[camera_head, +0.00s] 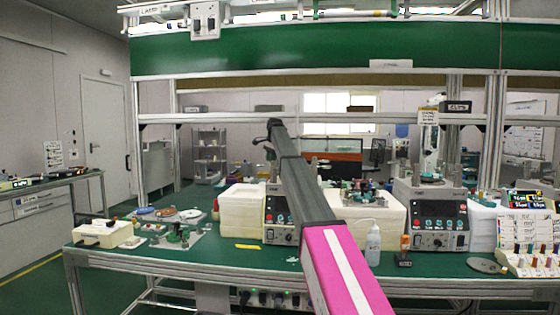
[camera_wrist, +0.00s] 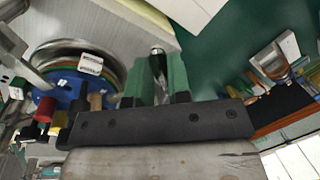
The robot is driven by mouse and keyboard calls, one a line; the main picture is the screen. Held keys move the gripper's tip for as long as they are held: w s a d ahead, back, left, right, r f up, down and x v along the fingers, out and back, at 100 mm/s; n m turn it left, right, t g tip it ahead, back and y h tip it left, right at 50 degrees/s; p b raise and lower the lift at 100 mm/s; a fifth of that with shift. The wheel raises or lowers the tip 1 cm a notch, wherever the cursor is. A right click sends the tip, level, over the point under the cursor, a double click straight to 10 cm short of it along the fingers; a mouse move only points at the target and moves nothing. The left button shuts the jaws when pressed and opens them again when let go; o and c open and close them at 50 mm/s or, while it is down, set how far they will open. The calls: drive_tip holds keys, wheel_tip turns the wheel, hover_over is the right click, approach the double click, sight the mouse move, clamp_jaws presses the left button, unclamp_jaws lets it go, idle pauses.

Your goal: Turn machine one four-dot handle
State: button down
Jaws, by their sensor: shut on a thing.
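In the wrist view my gripper (camera_wrist: 156,80) has two green fingers. They are shut on a slim shiny metallic handle (camera_wrist: 158,62) with a dark end. No dots can be made out on it. Left of the fingers is a blue disc (camera_wrist: 68,92) inside a shiny metal bowl, with red, green and yellow-brown knob-like parts and a white label (camera_wrist: 90,64). In the head view my arm crosses the picture in front of the left control-panel machine (camera_head: 281,222) and hides part of it. My fingers cannot be made out there.
A second control-panel machine (camera_head: 438,232) stands to the right on the green bench (camera_head: 215,262). White blocks (camera_head: 243,205) stand beside the left machine. A dropper bottle (camera_head: 373,243) and a small orange-topped item (camera_head: 404,250) stand near the front. Small fixtures (camera_head: 180,235) lie at the left.

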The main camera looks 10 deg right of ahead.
drive_tip(key=shift+w+a+m+h, duration=0.25)
drive_tip(key=shift+w+m, duration=0.5)
drive_tip(key=shift+m, duration=0.8)
drive_tip(key=shift+w+a+m+h, duration=0.1)
drive_tip(key=shift+w+m+h, duration=0.45)
drive_tip(key=shift+m, duration=1.05)
drive_tip(key=shift+w+a+m+h, duration=0.1)
drive_tip(key=shift+w+m, duration=0.8)
drive_tip(key=shift+m, duration=0.65)
drive_tip(key=c, duration=1.1)
unclamp_jaws()
drive_tip(key=r, duration=0.3)
drive_tip(key=s+r, duration=0.1)
drive_tip(key=r, duration=0.3)
drive_tip(key=s+r, duration=0.1)
drive_tip(key=r, duration=0.2)
drive_tip(key=shift+a+r, duration=0.25)
drive_tip(key=shift+r, duration=0.05)
